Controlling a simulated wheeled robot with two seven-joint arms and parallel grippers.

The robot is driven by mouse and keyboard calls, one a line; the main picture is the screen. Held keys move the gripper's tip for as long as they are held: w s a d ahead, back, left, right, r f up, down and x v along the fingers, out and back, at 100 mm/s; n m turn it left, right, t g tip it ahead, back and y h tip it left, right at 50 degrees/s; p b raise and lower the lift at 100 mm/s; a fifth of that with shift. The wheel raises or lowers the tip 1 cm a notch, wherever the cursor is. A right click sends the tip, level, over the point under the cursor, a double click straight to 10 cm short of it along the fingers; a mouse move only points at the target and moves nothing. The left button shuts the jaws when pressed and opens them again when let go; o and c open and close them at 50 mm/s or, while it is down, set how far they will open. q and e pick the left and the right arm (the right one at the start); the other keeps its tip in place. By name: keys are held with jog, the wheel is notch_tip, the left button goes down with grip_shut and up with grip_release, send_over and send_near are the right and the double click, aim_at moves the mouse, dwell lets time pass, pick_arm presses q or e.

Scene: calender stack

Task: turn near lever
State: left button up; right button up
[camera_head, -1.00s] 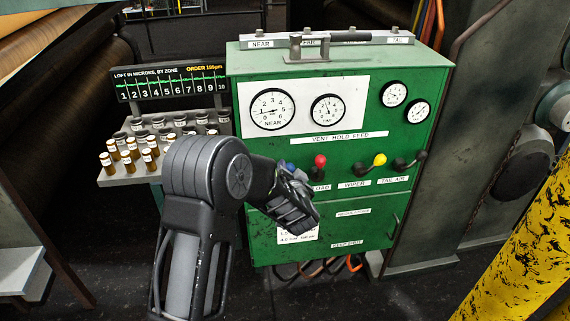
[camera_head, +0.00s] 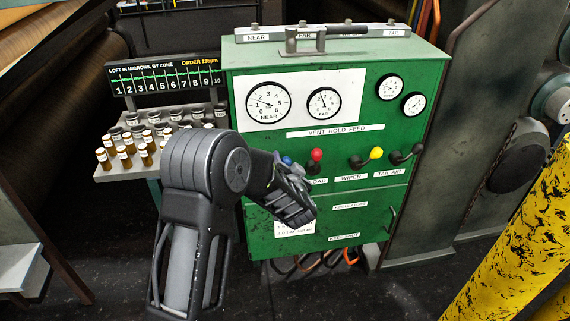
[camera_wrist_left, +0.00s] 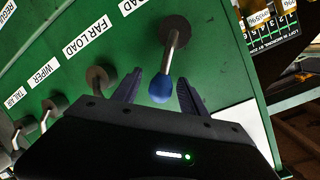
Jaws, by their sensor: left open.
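The near lever has a blue knob (camera_head: 287,160) on the green cabinet's front, partly hidden behind my left gripper (camera_head: 290,197) in the head view. In the left wrist view, its metal rod and blue knob (camera_wrist_left: 161,91) point toward my left gripper (camera_wrist_left: 160,88). The gripper's open fingers stand on either side of the knob, with a gap visible at each side. The round pivot (camera_wrist_left: 176,31) is beyond the fingertips. The near gauge (camera_head: 268,102) is above on a white panel. My right gripper is not in view.
To the right are the red-knobbed lever (camera_head: 317,155), the yellow-knobbed wiper lever (camera_head: 376,153) and the black tail air lever (camera_head: 418,149). A shelf with small bottles (camera_head: 125,157) is at the left. A yellow post (camera_head: 505,245) stands at the right.

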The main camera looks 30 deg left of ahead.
pick_arm(q)
jog(key=b+v, duration=0.1)
jog(key=v, duration=0.6)
jog(key=shift+s+d+r, duration=0.15)
jog(key=shift+s+d, duration=0.05)
jog(key=shift+s, duration=0.15)
jog(key=s+d+f+n+g+h, duration=0.1)
jog(key=s+d+f+g+h, duration=0.1)
jog(key=s+d+f+h, duration=0.45)
jog(key=s+d+f+n+g+h, duration=0.1)
jog(key=d+f+g+h, duration=0.15)
jog(key=d+f, duration=0.85)
jog(key=s+d+f+g+h, duration=0.1)
jog(key=s+d+f+g, duration=0.1)
jog(key=s+f, duration=0.3)
jog(key=s+d+f+g+h, duration=0.1)
jog(key=s+f, duration=0.4)
jog(key=s, duration=0.7)
jog(key=s+d+f+n+g+h, duration=0.1)
jog(key=s+d+f+g+h, duration=0.1)
jog(key=s+d+f+g, duration=0.2)
jog(key=s+f, duration=0.2)
jog(key=s, duration=0.2)
jog(key=shift+s, duration=0.2)
